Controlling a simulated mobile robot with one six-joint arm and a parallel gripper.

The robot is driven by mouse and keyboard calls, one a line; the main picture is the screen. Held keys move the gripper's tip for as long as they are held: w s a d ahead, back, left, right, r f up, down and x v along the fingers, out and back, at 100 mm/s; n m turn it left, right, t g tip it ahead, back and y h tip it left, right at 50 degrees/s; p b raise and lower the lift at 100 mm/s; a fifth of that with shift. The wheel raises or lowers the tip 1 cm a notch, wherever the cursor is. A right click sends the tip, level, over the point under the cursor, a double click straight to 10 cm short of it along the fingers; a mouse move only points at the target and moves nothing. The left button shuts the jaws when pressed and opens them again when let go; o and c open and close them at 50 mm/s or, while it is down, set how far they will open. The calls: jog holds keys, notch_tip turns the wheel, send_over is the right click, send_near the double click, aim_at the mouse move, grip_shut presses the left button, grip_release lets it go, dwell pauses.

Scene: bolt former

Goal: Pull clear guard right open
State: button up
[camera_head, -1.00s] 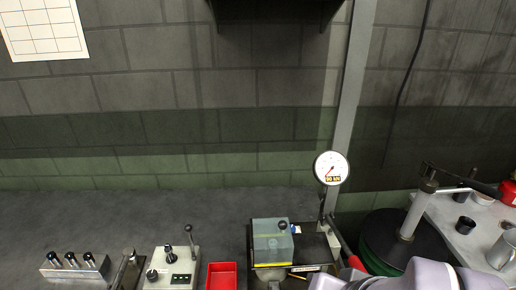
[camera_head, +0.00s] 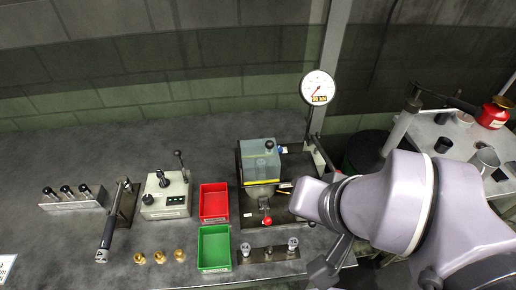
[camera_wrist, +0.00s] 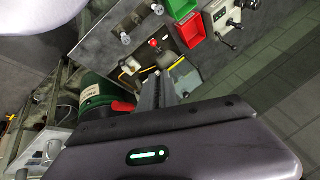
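The clear guard (camera_head: 260,158) is a see-through, greenish box on the black base of the press, left of the grey post. A dark round knob (camera_head: 269,145) sits at its upper right. It appears to stand over the tooling, with a yellow strip along its lower front. A red-knobbed lever (camera_head: 266,219) is in front of it. My gripper (camera_head: 326,268) is low and right of the guard, apart from it, and partly hidden by my arm. The wrist view shows the red knob (camera_wrist: 155,43) and the press area, partly blocked.
A gauge (camera_head: 317,88) is on the post behind. Left of the press are a red bin (camera_head: 214,188), a green bin (camera_head: 201,246), a control box (camera_head: 165,195) and a torque wrench (camera_head: 106,235). Several brass parts lie in front. A side table (camera_head: 455,135) stands at right.

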jog(key=o, duration=0.7)
jog(key=shift+n+g, duration=0.3)
jog(key=shift+g, duration=0.3)
jog(key=w+r+p, duration=0.1)
jog(key=r, duration=0.1)
jog(key=w+r+p, duration=0.3)
jog(key=r+p, duration=0.1)
jog(key=shift+w+d+r, duration=0.15)
jog(key=shift+w+r, duration=0.2)
jog(key=shift+r, duration=0.05)
jog(key=w+r+g+p, duration=0.1)
jog(key=w+r+p, duration=0.2)
jog(key=w, duration=0.3)
jog(key=shift+d+r+n+p, duration=0.3)
jog(key=shift+d+n+p, duration=0.05)
jog(key=shift+n+p, duration=0.1)
jog(key=n+g+y+p, duration=0.2)
jog(key=g+p, duration=0.1)
jog(key=p, duration=0.3)
send_over(271, 142)
jog(key=d, duration=0.6)
jog(key=f, duration=0.2)
jog(key=shift+m, duration=0.35)
jog(key=b+x, duration=0.1)
jog(key=x, duration=0.4)
jog(key=b+x, duration=0.2)
jog(key=x, duration=0.4)
jog(key=s+b+x, duration=0.1)
jog(key=x, duration=0.5)
jog(key=shift+d+r, duration=0.1)
